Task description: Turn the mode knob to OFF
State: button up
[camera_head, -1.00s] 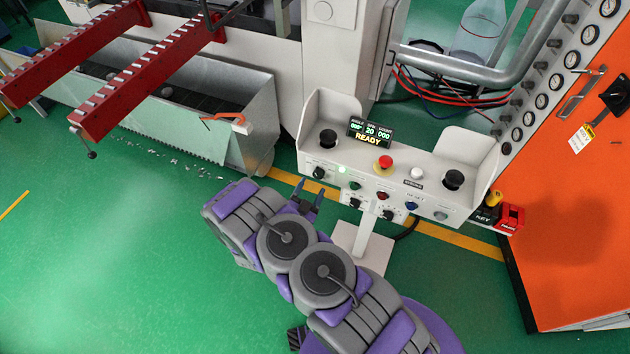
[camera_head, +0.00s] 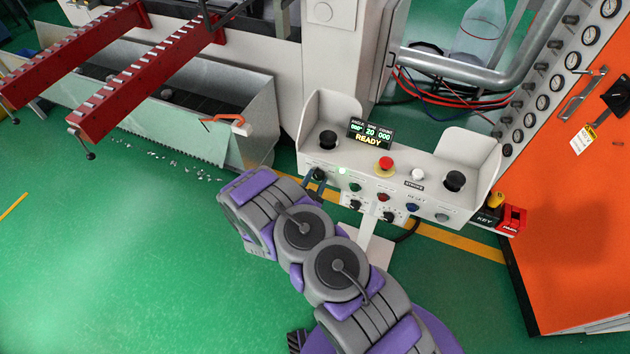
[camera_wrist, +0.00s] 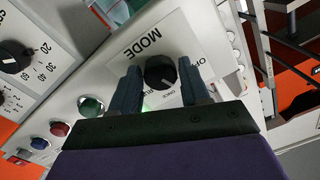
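The mode knob (camera_wrist: 160,71) is a round black knob on a white plate marked MODE in the wrist view. The smaller labels around it are partly hidden and hard to read, so I cannot tell its setting. In the head view the knob (camera_head: 319,174) is at the left of the control panel's front face (camera_head: 429,209). My gripper (camera_wrist: 161,82) is open, with one dark finger on each side of the knob. Narrow gaps seem to show between fingers and knob. In the head view my gripper (camera_head: 314,186) reaches the panel from below left.
A green button (camera_wrist: 90,106) sits close beside the left finger in the wrist view. The panel also carries a red emergency stop (camera_head: 384,163), other small knobs and a display (camera_head: 370,132) reading READY. Open green floor (camera_head: 120,260) lies to the left.

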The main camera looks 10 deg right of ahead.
jog(key=c, duration=0.6)
jog(key=shift+c, duration=0.2)
jog(key=shift+n+p, duration=0.3)
jog(key=n+p, duration=0.2)
jog(key=shift+r+n, duration=0.15)
jog(key=shift+n, duration=0.15)
jog(key=shift+n+p, duration=1)
jog(key=shift+n, duration=1.5)
jog(key=o, duration=1.1)
jog(key=shift+a, duration=0.1)
jog(key=shift+c, duration=0.2)
